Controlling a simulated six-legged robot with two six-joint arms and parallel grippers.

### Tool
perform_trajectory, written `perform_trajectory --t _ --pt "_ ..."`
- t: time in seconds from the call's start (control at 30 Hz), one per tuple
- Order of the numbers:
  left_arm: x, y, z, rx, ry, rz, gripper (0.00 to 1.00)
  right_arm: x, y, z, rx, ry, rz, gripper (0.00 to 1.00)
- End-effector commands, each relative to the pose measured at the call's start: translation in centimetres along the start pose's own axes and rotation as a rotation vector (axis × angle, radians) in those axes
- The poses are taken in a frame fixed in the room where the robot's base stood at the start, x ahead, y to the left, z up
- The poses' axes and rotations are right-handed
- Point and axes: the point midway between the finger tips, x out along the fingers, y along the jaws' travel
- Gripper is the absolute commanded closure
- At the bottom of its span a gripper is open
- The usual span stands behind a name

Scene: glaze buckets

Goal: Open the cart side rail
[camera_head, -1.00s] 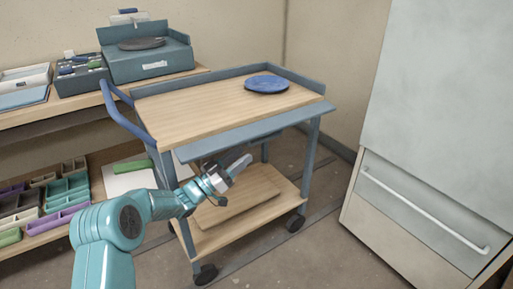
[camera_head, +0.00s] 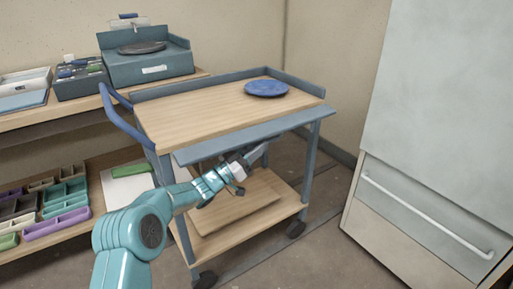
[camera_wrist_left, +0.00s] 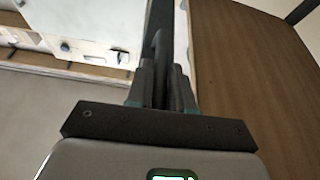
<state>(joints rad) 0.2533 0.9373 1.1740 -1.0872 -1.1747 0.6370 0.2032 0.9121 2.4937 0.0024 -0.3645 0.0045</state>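The cart (camera_head: 215,115) has a wooden top and blue-grey frame. Its long blue-grey side rail (camera_head: 250,137) hangs out along the near edge, its broad face showing, lower than the raised rims at the back. My left gripper (camera_head: 262,149) is just under the rail, near its middle; its tips are partly hard to see against the dark underside. In the left wrist view the two fingers (camera_wrist_left: 165,88) are close together beside a dark upright strip. I cannot tell whether they touch it or the rail. My right gripper is not in view.
A blue disc (camera_head: 267,88) lies on the cart top. A wooden lower shelf (camera_head: 285,210) is below my left gripper. A shelf unit with trays (camera_head: 55,224) stands at left, and a pale cabinet with a white handle (camera_head: 425,215) at right. Bare floor lies between cart and cabinet.

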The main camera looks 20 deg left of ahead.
Motion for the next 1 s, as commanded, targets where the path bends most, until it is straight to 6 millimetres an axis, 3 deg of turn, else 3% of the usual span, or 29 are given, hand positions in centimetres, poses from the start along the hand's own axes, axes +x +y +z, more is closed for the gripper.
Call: perform_trajectory --t 0.23,0.53,0.57,0.6,0.87,1.0 --pt "0.3 0.8 -0.8 -0.172 -0.002 -0.069 1.0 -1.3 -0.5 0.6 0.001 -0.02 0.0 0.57" --pt "0.3 0.8 -0.7 -0.188 0.0 -0.076 1.0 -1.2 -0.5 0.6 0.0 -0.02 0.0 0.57" --pt "0.3 0.8 -0.7 -0.188 0.0 -0.076 0.69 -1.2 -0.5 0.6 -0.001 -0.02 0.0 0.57" --pt "0.3 0.8 -0.7 -0.188 0.0 -0.076 0.58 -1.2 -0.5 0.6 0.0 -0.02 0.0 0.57" --pt "0.2 0.7 -0.7 -0.188 0.0 -0.077 0.58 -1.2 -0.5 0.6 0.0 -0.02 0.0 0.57" --pt "-0.8 0.7 -0.8 -0.189 -0.002 -0.078 0.58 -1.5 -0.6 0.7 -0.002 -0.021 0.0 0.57"
